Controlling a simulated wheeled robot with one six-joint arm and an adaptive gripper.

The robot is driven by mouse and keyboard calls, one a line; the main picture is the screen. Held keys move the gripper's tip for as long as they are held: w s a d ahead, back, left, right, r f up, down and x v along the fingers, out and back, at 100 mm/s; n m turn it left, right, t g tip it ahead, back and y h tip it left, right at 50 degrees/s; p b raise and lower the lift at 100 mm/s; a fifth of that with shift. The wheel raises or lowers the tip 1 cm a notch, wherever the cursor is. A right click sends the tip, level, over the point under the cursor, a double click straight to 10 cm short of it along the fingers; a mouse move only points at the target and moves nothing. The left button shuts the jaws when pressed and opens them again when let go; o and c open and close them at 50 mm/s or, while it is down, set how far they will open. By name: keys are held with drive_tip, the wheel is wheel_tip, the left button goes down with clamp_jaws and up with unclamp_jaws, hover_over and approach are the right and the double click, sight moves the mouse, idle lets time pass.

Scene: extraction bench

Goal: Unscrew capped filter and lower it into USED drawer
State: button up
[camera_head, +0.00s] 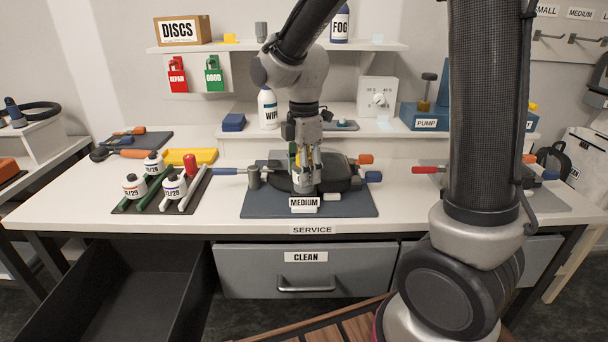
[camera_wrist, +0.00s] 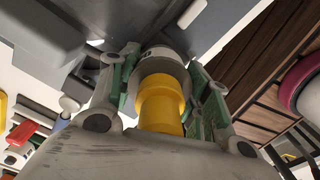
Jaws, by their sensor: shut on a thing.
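My gripper (camera_head: 305,176) points down over the MEDIUM device (camera_head: 345,178), a dark housing on a blue-grey mat. In the wrist view, my gripper (camera_wrist: 165,82) is shut on the capped filter, a pale cylinder with a yellow cap (camera_wrist: 161,104); a green-lined finger is on each side. In the head view the fingers mostly hide the filter. I cannot tell whether it is still seated in the housing. A dark drawer (camera_head: 182,300) stands open and looks empty below the bench at left. No USED label shows on it.
The CLEAN drawer (camera_head: 256,272) is shut under the bench. Left of the mat, a dark rack (camera_head: 125,207) holds several labelled white bottles. A blue-handled tool (camera_head: 228,171) lies by the device. A shelf (camera_head: 365,130) runs behind. My arm covers the right side.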

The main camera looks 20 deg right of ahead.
drive_tip(key=n, duration=0.3)
drive_tip(key=shift+n, duration=0.4)
drive_tip(key=n, duration=0.4)
drive_tip(key=o, duration=1.2)
